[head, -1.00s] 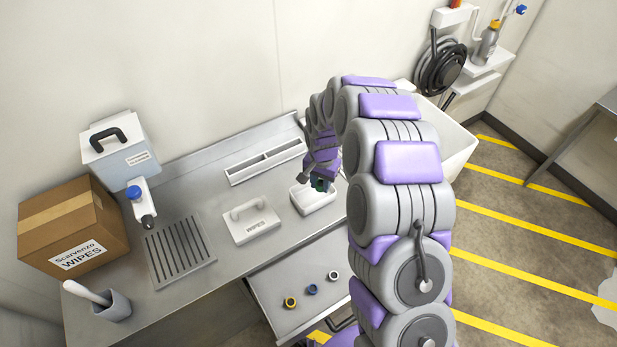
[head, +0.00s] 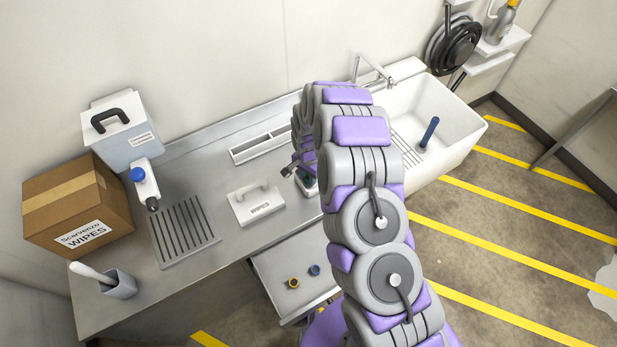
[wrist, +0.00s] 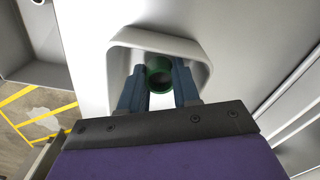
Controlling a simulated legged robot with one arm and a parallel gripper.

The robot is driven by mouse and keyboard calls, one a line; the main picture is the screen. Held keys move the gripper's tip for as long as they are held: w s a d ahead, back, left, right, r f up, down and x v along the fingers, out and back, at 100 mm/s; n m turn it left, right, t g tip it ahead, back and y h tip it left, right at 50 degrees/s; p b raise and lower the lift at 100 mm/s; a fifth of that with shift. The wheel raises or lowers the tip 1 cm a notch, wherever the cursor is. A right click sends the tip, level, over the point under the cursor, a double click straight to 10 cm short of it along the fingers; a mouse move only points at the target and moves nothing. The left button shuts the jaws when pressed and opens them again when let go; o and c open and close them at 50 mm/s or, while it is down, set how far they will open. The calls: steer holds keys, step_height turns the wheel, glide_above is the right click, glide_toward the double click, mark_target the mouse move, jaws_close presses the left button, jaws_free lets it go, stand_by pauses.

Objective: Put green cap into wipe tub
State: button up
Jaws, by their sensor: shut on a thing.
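The green cap (wrist: 159,73) sits between the blue fingertips of my gripper (wrist: 158,82) in the wrist view. My gripper is shut on it. The white wipe tub (wrist: 197,50) surrounds the cap and fingertips in that view, with its opening facing the camera. I cannot tell how deep the cap is inside it. In the head view my arm hides most of the tub and the gripper. The white lid with a handle, marked WIPES (head: 258,208), lies on the counter left of the tub.
A slotted tray (head: 264,147) lies behind the lid. A white sink (head: 455,130) is at right.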

steer(key=shift+d+f, duration=0.15)
steer(key=shift+f, duration=0.4)
steer(key=shift+d+r, duration=0.1)
steer(key=shift+d, duration=0.25)
steer(key=o, duration=1)
steer(key=shift+a, duration=0.35)
steer(key=shift+d, duration=0.15)
